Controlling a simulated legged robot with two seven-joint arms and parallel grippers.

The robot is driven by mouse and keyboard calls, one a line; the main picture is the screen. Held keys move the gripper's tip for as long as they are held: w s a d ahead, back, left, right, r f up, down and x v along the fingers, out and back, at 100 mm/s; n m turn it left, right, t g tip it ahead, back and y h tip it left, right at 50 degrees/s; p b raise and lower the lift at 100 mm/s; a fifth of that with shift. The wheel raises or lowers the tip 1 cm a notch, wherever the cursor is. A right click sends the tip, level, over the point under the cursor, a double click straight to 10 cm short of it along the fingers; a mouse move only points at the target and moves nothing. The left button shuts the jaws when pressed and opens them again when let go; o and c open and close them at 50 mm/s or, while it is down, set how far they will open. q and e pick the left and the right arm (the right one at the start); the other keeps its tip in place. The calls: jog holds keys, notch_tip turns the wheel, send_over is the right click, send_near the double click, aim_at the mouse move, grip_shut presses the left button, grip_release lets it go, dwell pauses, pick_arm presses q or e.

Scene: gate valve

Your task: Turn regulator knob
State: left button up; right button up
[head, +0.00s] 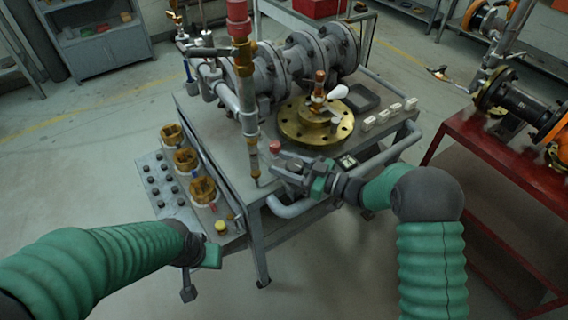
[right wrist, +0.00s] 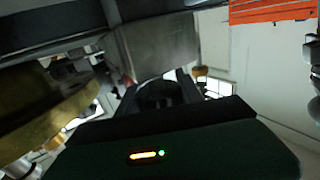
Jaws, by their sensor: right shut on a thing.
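A small red-topped regulator knob (head: 275,147) stands at the front edge of the grey table, right of the vertical pipe. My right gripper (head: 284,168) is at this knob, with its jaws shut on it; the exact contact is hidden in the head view. In the right wrist view the area between the fingers is dark, with a grey block (right wrist: 160,45) beyond. My left gripper (head: 188,285) hangs low at the front left, away from the knob, below the side panel. Its jaws are too small and dark to read.
A brass flange (head: 318,124) lies on the grey table (head: 205,120) behind my right gripper. A copper-coloured vertical pipe (head: 250,125) rises close on its left. A side panel (head: 165,190) carries brass fittings and several black buttons. A red bench (head: 490,165) stands at right.

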jog(key=c, duration=0.4)
jog(key=shift+c, duration=0.2)
jog(key=shift+w+m+t, duration=0.1)
jog(key=shift+m+t, duration=0.2)
jog(key=shift+t, duration=0.1)
jog(key=shift+w+d+m+t+h+p, duration=0.15)
jog(key=shift+m+t+h+p, duration=0.25)
jog(key=shift+m+t+h, duration=0.6)
jog(key=shift+w+d+m+t+h, duration=0.15)
jog(key=shift+m+t+h, duration=0.55)
jog(key=shift+t, duration=0.5)
jog(key=m+t+h, duration=0.1)
jog(key=m+t+h+b, duration=0.1)
jog(key=h, duration=0.1)
jog(key=m+t+h, duration=0.1)
jog(key=m+h, duration=0.1)
jog(key=shift+w+d+f+t+b, duration=0.15)
jog(key=shift+w+d+t+b, duration=0.15)
jog(key=shift+d+t, duration=0.1)
jog(key=shift+w+d+m+t+h+b, duration=0.1)
jog(key=shift+m+t+h+b, duration=0.1)
jog(key=shift+m+h, duration=0.45)
jog(key=shift+d+m+t+h+b, duration=0.1)
jog(key=shift+d+m+t+h, duration=0.2)
jog(key=shift+h, duration=0.6)
jog(key=shift+w+a+m+t+h+b, duration=0.1)
jog(key=shift+m+h, duration=0.45)
jog(key=shift+h, duration=0.2)
jog(key=shift+d, duration=0.1)
